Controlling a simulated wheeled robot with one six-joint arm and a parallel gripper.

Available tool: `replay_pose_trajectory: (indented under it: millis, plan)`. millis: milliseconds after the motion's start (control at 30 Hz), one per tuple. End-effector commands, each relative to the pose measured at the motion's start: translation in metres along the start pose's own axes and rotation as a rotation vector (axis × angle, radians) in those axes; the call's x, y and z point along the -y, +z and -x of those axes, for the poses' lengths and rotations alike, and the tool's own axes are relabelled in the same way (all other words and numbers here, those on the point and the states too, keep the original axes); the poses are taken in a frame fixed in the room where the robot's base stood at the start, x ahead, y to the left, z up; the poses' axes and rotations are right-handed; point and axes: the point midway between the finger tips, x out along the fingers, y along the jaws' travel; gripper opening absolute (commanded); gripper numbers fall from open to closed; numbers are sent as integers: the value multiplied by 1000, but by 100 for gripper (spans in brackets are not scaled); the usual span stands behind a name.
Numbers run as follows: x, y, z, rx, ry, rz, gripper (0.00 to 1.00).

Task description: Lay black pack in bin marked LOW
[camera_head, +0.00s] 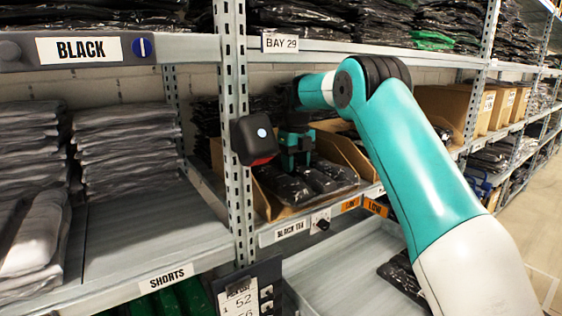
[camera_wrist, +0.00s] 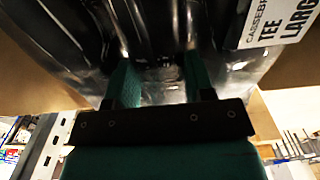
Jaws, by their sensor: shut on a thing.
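My gripper (camera_head: 296,160) reaches down over an open cardboard bin (camera_head: 346,152) on the middle shelf. Glossy black packs (camera_head: 322,178) lie in the bin under it. In the wrist view the green fingers (camera_wrist: 158,85) are shut on a shiny black pack (camera_wrist: 70,35). A white label on black wrapping there reads TEE LARGE (camera_wrist: 278,22). The head view does not show clearly where the held pack ends and the others begin. An orange tag reading LOW (camera_head: 375,207) and another orange tag (camera_head: 350,203) are on the shelf edge by the bin.
A metal upright (camera_head: 236,130) stands close left of my arm. A BLACK TEE label (camera_head: 291,230) is on the shelf edge. Cardboard boxes (camera_head: 448,108) stand farther right. A lower shelf (camera_head: 335,275) has bare room.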

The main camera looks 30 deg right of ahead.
Motion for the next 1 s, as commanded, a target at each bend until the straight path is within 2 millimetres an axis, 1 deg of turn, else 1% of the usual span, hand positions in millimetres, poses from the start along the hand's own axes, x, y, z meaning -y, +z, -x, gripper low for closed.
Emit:
replay_pose_trajectory:
  millis: [33, 200, 300, 400, 733, 800, 900, 1000]
  plan:
    - [0, 11, 2, -1, 0, 1, 20]
    - [0, 40, 3, -1, 0, 0, 20]
    - [0, 54, 6, -1, 0, 0, 20]
    - [0, 63, 5, -1, 0, 0, 20]
    - [0, 74, 2, 0, 0, 0, 20]
    - [0, 73, -13, -5, 1, 0, 20]
    - [0, 73, -28, -4, 1, 0, 20]
    - [0, 73, -35, 0, 1, 0, 20]
